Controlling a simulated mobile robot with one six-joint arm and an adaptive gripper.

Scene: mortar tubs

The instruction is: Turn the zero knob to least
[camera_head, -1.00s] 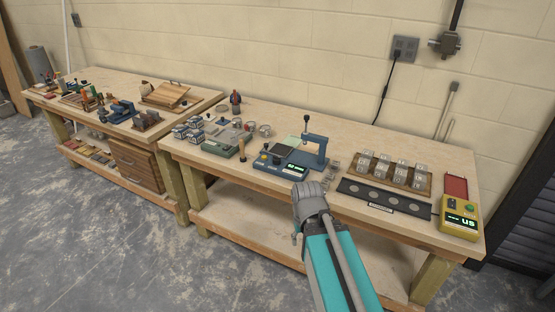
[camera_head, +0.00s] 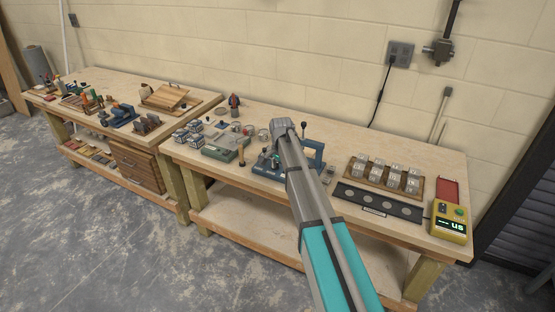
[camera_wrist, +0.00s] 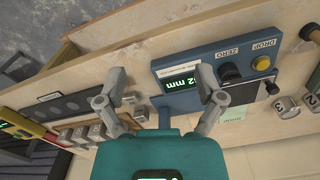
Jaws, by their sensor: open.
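The zero knob (camera_wrist: 229,72) is a dark round knob on the blue gauge base (camera_wrist: 205,59), beside the printed word ZERO in the wrist view. A yellow button (camera_wrist: 261,63) marked DROP sits next to it. The base has a lit display (camera_wrist: 181,82) reading in mm, its first digits partly cut off by a finger. My gripper (camera_wrist: 165,103) is open and empty in the wrist view, with one finger over the gauge near the display and knob. In the head view my arm covers much of the blue gauge (camera_head: 266,169), and the knob cannot be made out there.
A wooden rack of metal blocks (camera_head: 390,176) and a dark strip with round discs (camera_head: 378,202) lie right of the gauge. A yellow meter (camera_head: 449,222) stands at the bench's right end. Several small blocks (camera_head: 188,133) and a green-grey box (camera_head: 222,148) stand to the left.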

